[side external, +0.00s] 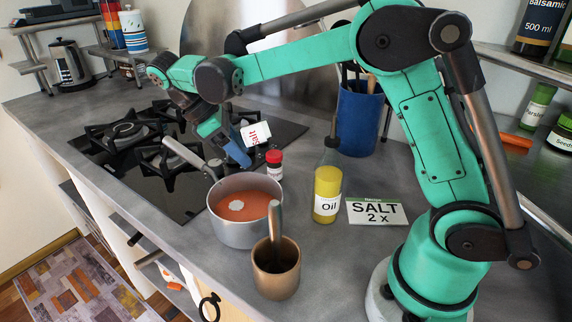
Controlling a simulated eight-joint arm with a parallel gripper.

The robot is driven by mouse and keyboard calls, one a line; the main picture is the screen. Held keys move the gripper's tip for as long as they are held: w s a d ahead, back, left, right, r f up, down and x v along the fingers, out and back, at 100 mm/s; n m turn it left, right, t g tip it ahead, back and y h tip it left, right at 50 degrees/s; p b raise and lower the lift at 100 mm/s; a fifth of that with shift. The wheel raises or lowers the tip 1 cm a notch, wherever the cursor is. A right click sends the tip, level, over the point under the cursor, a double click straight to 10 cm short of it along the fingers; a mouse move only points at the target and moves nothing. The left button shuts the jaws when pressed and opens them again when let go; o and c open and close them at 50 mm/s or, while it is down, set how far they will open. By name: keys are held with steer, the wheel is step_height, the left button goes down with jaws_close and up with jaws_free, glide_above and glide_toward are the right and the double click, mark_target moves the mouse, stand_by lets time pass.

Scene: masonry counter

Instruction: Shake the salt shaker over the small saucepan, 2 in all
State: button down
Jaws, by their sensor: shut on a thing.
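The salt shaker (256,133), white with red "Salt" lettering, is tilted in my gripper (238,147), whose blue jaws are shut on it. The jaws hide part of the shaker. It is held in the air above the far side of the small saucepan (231,232). The saucepan is grey, stands at the counter's front edge, and its handle points to the upper left. Orange-red liquid fills much of it, with a whitish patch (237,205) on the surface. I cannot tell whether grains are falling. A sign (376,212) reads "SALT 2 x".
A red-capped jar (274,157) stands just behind the saucepan. A brown mortar (275,276) with a pestle stands in front. An oil bottle (327,181) and a blue utensil pot (360,122) stand to the right. A black gas hob (139,137) lies left.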

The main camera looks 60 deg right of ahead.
steer(key=shift+r, duration=0.95)
steer(key=t+y, duration=0.3)
steer(key=shift+w+a+r+t+y, duration=0.15)
steer(key=shift+r+t+y, duration=0.15)
steer(key=shift+r, duration=0.05)
steer(key=t+y, duration=0.2)
steer(key=r+t+y, duration=0.1)
steer(key=y, duration=0.1)
steer(key=shift+w+a+r+t, duration=0.1)
steer(key=shift+w+a+t, duration=0.2)
steer(key=shift+w+t, duration=0.1)
steer(key=r+t+y, duration=0.1)
steer(key=t+y, duration=0.1)
steer(key=w+a+r+t+y, duration=0.1)
steer(key=t+y, duration=0.2)
steer(key=r+t+y, duration=0.1)
steer(key=t+y, duration=0.1)
steer(key=shift+w+a+r+t+y, duration=0.2)
steer(key=shift+a+r+t+y, duration=0.1)
steer(key=shift+r, duration=0.1)
steer(key=shift+f, duration=0.1)
